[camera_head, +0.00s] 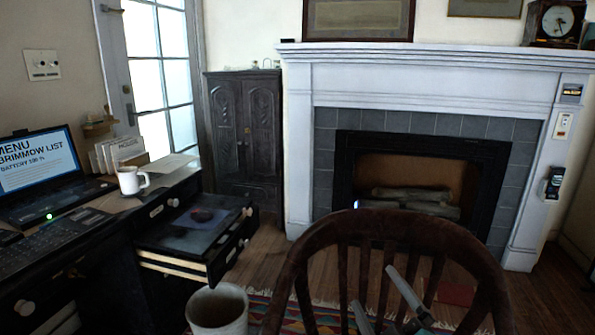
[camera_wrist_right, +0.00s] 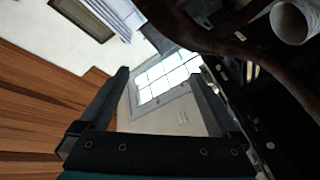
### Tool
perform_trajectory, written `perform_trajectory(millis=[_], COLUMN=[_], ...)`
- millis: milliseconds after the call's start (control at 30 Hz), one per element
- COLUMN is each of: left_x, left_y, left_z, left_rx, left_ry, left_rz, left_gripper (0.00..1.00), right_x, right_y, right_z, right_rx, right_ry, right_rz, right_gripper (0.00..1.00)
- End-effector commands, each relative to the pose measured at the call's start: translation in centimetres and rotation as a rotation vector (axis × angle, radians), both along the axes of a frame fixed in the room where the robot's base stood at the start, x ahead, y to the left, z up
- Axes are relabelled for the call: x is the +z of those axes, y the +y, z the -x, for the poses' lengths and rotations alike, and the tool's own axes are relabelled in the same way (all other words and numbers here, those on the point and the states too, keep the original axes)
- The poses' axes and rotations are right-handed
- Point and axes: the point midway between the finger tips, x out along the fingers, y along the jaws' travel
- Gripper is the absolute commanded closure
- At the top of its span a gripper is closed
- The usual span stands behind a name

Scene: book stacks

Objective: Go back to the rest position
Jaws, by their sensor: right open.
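My right gripper (camera_head: 385,305) is at the bottom of the head view, behind or at the back of the wooden chair, with its fingers apart. In the right wrist view its two fingers (camera_wrist_right: 160,100) stand wide apart with nothing between them. A white-framed glass door shows beyond the gap. My left gripper is not in the head view.
A wooden chair (camera_head: 375,217) with a curved back stands in front, close to my right gripper. A dark desk with an open drawer (camera_head: 195,225), laptop (camera_head: 45,172) and white mug (camera_head: 132,180) is at left. A fireplace (camera_head: 420,180) stands behind.

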Motion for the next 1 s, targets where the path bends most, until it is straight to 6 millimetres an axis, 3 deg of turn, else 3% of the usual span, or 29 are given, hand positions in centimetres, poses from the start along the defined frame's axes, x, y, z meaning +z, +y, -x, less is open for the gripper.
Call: perform_trajectory(millis=[200,400,600,733,767,1000], left_x=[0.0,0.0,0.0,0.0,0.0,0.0], left_y=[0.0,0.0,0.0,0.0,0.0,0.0], left_z=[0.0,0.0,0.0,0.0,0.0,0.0], left_rx=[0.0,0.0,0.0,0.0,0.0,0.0], left_ry=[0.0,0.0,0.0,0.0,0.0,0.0], left_rz=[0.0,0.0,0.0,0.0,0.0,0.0], left_gripper=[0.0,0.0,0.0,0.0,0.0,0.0], right_x=[-8.1,-14.4,-17.5,-18.4,-18.7,-24.2], right_y=[-3.9,-4.5,-3.4,-2.4,-2.3,-2.4], right_z=[5.6,13.5,20.7,25.0,25.8,24.1], right_rx=[-0.301,-0.471,-0.549,-0.575,-0.579,-0.583], right_ry=[0.419,0.811,1.109,1.28,1.312,1.313], right_rz=[-0.259,-0.403,-0.481,-0.518,-0.521,-0.502], right_gripper=[0.03,0.03,0.03,0.03,0.03,0.03])
